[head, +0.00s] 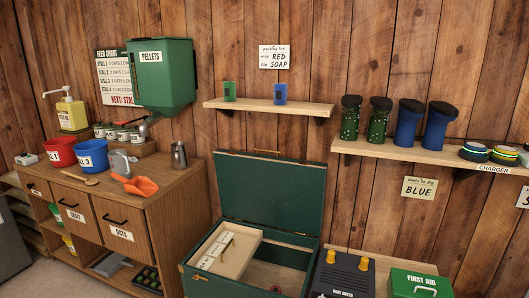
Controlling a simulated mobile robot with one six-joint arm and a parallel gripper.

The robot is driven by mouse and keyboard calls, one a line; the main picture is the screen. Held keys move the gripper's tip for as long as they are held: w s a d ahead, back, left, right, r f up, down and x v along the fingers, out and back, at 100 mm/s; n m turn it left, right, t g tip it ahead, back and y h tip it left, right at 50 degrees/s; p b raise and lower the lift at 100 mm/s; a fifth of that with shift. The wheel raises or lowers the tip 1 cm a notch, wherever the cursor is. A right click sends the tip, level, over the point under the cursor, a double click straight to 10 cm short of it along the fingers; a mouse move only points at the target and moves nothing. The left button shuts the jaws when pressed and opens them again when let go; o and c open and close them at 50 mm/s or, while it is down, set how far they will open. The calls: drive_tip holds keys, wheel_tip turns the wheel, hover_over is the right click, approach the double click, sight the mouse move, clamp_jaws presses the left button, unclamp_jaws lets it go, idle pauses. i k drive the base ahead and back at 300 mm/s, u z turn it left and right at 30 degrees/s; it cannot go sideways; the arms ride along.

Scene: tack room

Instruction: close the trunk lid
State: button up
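The green trunk (196,284) stands on the floor against the plank wall, right of the wooden cabinet. Its lid (270,190) is open and raised, leaning back near the wall, with a tan handle at its top edge. A pale tray (245,251) sits in the left part of the trunk, with labels and a small item in it. A small reddish round thing (276,289) shows inside at the lower right. The trunk's front is partly cut off by the picture's bottom edge. My gripper is not in view.
A dark box (343,278) with yellow knobs and a green first aid box (418,284) stand close on the right. A small shelf (270,106) hangs above the lid.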

sight(283, 193)
drive_tip(key=u, duration=0.3)
drive_tip(key=i, duration=0.4)
drive_tip(key=u, duration=0.7)
drive_tip(key=i, duration=0.9)
drive_tip(key=u, duration=0.1)
